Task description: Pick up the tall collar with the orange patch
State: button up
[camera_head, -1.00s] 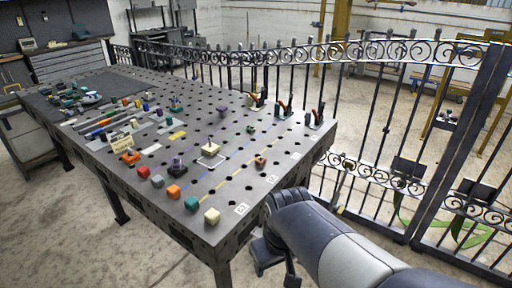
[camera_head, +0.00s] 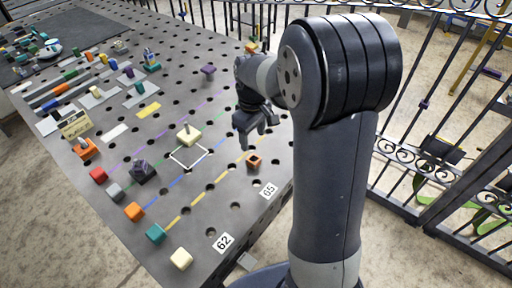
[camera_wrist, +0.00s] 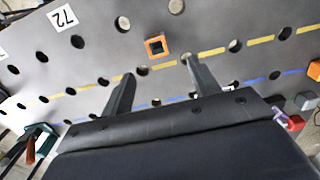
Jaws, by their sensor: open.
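A small square collar with an orange top and a dark opening (camera_head: 254,161) stands on the perforated table (camera_head: 215,205), near its right edge in the head view. In the wrist view the orange collar (camera_wrist: 157,46) shows as a square ring beside the yellow dashed line, beyond my fingertips. My gripper (camera_head: 258,130) is over the table, apart from the collar and behind it in the head view. In the wrist view its two fingers (camera_wrist: 160,78) are spread with nothing between them. The collar's height is hard to judge from above.
A cream block with a peg (camera_head: 189,134) is near a white square outline. An orange piece (camera_head: 86,148) is farther left. An iron fence (camera_head: 440,150) runs along the right.

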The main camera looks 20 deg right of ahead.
aim_at(254, 156)
jog(key=f, duration=0.3)
jog(key=f+p, duration=0.1)
jog(key=f, duration=0.5)
jog(key=shift+w+d, duration=0.2)
jog(key=shift+w, duration=0.05)
jog(key=shift+f+p, duration=0.3)
jog(key=shift+f, duration=0.35)
jog(key=c, duration=1.2)
jog(key=shift+o, duration=0.2)
